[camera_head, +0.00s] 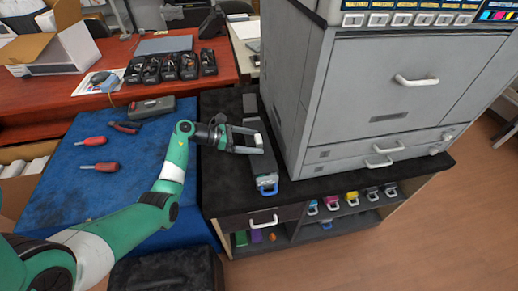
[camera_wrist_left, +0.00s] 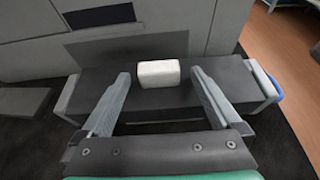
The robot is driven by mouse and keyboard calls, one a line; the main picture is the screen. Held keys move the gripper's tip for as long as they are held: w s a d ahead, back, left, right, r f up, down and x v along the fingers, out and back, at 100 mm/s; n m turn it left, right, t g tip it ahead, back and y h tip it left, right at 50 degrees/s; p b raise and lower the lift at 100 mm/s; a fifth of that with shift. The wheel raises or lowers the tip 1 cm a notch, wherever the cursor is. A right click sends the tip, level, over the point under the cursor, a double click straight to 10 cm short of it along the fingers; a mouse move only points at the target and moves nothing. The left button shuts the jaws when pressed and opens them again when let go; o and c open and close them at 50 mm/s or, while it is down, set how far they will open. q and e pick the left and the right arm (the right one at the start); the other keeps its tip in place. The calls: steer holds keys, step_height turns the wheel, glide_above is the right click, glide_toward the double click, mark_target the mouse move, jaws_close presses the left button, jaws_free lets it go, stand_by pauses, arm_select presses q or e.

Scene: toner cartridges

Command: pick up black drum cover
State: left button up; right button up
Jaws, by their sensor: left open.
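A long dark cartridge-like piece, which looks like the black drum cover (camera_head: 264,168), lies on the black counter beside the large grey printer. It has a blue handle at its near end. In the left wrist view the dark cover (camera_wrist_left: 222,82) runs crosswise, with a white block (camera_wrist_left: 158,73) on or just behind its middle. My left gripper (camera_head: 256,139) is over the cover; its fingers (camera_wrist_left: 162,78) are spread apart and nothing is clamped between them. The exact height gap to the cover is hard to tell. My right gripper is in neither view.
The grey printer (camera_head: 365,105) stands close to the right of the cover. A blue mat (camera_head: 70,195) with red-handled tools lies left. Several black items (camera_head: 170,68) sit on the red desk behind. Colored cartridges are on the shelf below. The counter left of the cover is clear.

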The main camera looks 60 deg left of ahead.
arm_select(q)
steer(key=shift+r, duration=0.1)
steer(key=c, duration=1.5)
